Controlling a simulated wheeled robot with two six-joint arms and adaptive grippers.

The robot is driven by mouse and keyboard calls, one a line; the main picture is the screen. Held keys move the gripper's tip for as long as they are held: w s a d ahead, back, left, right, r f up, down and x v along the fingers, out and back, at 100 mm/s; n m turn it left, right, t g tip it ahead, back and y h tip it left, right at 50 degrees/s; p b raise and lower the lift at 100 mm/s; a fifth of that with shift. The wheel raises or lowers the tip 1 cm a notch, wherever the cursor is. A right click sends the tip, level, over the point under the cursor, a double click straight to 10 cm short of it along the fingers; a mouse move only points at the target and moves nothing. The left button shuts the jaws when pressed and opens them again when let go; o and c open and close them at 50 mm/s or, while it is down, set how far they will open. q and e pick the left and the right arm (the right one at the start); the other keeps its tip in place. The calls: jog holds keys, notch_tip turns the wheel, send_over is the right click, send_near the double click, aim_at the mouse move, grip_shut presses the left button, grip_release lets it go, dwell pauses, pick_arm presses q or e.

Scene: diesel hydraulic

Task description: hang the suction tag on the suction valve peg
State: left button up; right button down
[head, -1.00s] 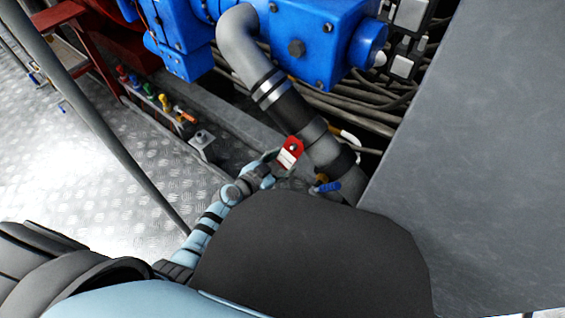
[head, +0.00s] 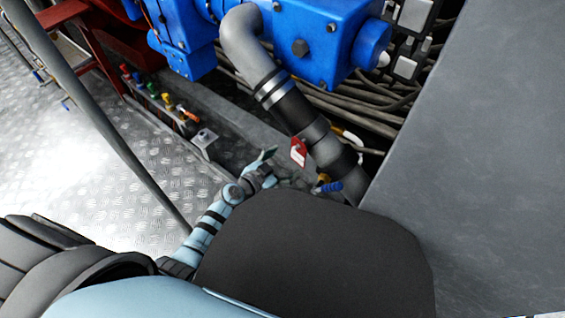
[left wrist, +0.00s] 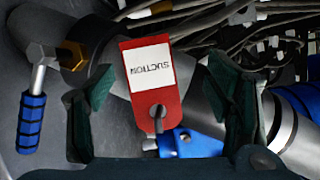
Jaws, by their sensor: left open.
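The red suction tag (head: 298,151) hangs beside the grey pipe in the head view. In the left wrist view the tag (left wrist: 151,85) shows its white SUCTION label upside down. Its hole end points to the bottom of that picture, with a small grey peg (left wrist: 158,113) at the hole. The peg seems to pass through the hole. My left gripper (head: 273,167) is open, left of and below the tag, apart from it. In the wrist view its two fingers stand on either side of the tag, with gaps. My right gripper is not in view.
A valve with a blue lever (head: 328,187) and brass fitting is close to the tag on the pipe (head: 290,108). A blue housing (head: 310,40) and cables lie behind. A large grey panel (head: 470,160) blocks the right. Coloured tagged fittings (head: 165,102) are at left.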

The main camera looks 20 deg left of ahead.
pick_arm(q)
jog(key=v, duration=1.2)
jog(key=shift+f, duration=0.1)
